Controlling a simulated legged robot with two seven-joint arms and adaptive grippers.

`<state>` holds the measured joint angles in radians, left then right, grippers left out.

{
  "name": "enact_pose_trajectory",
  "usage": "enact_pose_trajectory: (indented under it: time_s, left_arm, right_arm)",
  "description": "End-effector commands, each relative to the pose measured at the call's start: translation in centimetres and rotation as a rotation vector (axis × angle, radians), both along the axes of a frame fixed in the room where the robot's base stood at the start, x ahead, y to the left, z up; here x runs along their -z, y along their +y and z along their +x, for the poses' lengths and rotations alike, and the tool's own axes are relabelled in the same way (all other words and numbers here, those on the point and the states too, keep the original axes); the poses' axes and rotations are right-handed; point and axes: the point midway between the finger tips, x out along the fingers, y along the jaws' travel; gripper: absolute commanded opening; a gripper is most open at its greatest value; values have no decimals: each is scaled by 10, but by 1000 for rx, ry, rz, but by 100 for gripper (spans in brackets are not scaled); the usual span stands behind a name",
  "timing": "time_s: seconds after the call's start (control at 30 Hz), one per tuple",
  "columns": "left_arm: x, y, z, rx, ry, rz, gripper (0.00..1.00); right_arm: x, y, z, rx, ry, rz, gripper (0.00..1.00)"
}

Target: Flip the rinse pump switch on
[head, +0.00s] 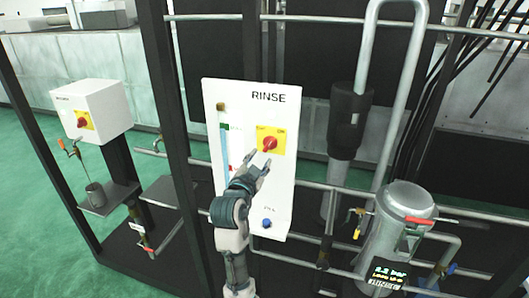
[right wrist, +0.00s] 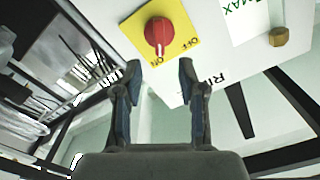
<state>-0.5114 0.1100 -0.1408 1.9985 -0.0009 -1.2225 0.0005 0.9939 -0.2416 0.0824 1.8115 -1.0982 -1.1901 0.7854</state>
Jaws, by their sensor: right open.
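The rinse pump switch (head: 270,144) is a red rotary knob on a yellow plate on the white RINSE panel (head: 283,196). In the right wrist view the knob (right wrist: 158,33) has a white pointer mark that appears to point toward the ON lettering; OFF is printed to the right of ON. My right gripper (head: 262,164) is just below the knob in the head view. In the right wrist view its two fingers (right wrist: 158,75) are apart with nothing between them, and the knob is beyond the fingertips, seemingly not touched. My left gripper is not in view.
A white box with another red knob (head: 83,122) stands at the left. Dark frame posts (head: 164,90) and a horizontal pipe (head: 322,187) surround the panel. A metal canister (head: 399,225) with a red lever (head: 419,221) and a pressure display (head: 388,275) stands at right.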

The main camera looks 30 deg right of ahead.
Motion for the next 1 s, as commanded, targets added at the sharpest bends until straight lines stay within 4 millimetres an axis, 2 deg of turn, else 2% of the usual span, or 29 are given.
enact_pose_trajectory:
  time_s: [0.1, 0.23, 0.83, 0.93, 0.97, 1.0]
  left_arm:
    - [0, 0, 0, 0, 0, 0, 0]
    - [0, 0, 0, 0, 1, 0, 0]
    - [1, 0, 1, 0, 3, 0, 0]
    - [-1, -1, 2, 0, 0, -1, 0]
    - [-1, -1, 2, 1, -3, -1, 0]
    - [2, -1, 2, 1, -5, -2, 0]
  right_arm:
    - [1, 17, -13, -2, 1, 1, 41]
    - [1, 27, -22, -1, 1, 1, 41]
    - [2, 30, -24, -2, 5, -1, 41]
    - [21, 34, -14, -27, 54, -21, 41]
    - [32, 35, -9, -40, 82, -32, 41]
    - [51, 38, -1, -65, 128, -50, 41]
